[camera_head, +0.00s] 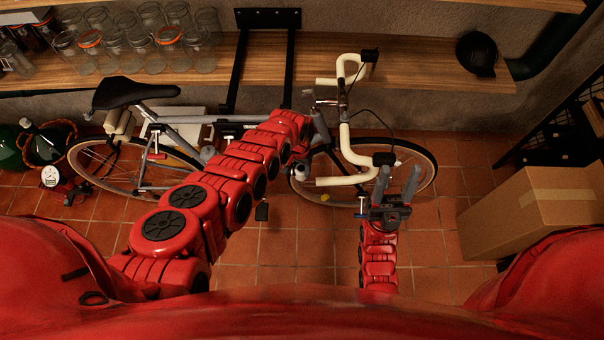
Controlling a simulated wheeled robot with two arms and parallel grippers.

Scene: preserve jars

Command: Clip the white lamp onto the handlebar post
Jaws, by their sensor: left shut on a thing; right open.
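The bicycle stands side-on with its cream-taped drop handlebar (349,150) toward the right. The silver handlebar post (342,100) shows between the two cream halves of the bar. My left arm reaches across the frame, and my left gripper (300,162) is mostly hidden beyond its wrist, just left of the handlebar. A small pale thing, apparently the white lamp (300,173), shows at that gripper, apart from the post. The grip on it is largely hidden. My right gripper (397,177) is open and empty, its two grey fingers apart beside the lower right end of the handlebar.
A wooden shelf (420,80) with several glass jars (115,42) and a black helmet-like object (477,53) runs behind the bicycle. A cardboard box (535,205) stands at the right. Tiled floor is clear around my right arm.

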